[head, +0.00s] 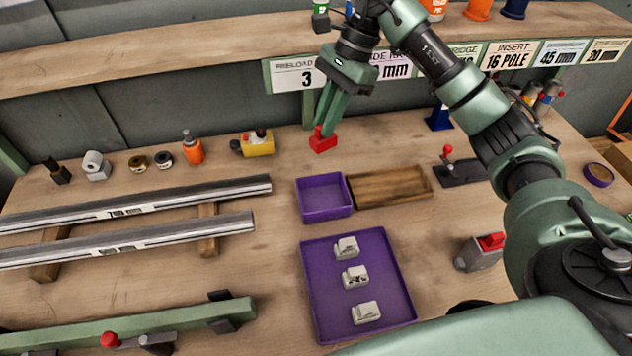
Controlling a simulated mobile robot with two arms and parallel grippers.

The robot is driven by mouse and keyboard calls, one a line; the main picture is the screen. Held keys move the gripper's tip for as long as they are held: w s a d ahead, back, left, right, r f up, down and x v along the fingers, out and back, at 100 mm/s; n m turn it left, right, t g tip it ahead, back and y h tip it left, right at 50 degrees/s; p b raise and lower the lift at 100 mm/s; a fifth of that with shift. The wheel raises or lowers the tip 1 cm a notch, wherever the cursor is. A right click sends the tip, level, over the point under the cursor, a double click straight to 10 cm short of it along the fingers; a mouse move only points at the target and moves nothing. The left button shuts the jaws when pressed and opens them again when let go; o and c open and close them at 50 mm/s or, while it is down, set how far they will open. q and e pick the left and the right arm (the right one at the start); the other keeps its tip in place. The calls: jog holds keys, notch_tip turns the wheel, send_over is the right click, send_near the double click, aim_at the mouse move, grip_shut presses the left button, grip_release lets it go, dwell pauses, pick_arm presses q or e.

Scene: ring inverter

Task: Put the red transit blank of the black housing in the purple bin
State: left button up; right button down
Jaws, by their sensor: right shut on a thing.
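My right gripper (325,122) reaches down from the top, its fingers shut on a red block (322,141), which looks like the red transit blank. The block is beyond the purple bin (324,213) in the picture; I cannot tell whether it touches the table. The purple bin is a small open box on the table, and I see nothing in it. I cannot make out the black housing for certain; a dark base with a red-knobbed lever (466,173) stands at the right. My left gripper is not in view.
A wooden tray (390,187) adjoins the bin. A larger purple tray (318,290) nearer me holds three light-grey parts. Metal rails (130,205) lie at left. A grey block with a red top (480,252) stands at right. A yellow device (258,145) is left of the gripper.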

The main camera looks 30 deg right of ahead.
aim_at(328, 148)
jog(key=f, duration=0.2)
jog(key=f+p, duration=0.1)
jog(key=f, duration=0.1)
jog(key=s+f, duration=0.1)
jog(key=f, duration=0.1)
jog(key=shift+f, duration=0.25)
notch_tip(328, 148, down, 12)
jog(key=p, duration=0.2)
jog(key=shift+w+r+p, duration=0.15)
jog(key=shift+p, duration=0.15)
jog(key=shift+f, duration=0.3)
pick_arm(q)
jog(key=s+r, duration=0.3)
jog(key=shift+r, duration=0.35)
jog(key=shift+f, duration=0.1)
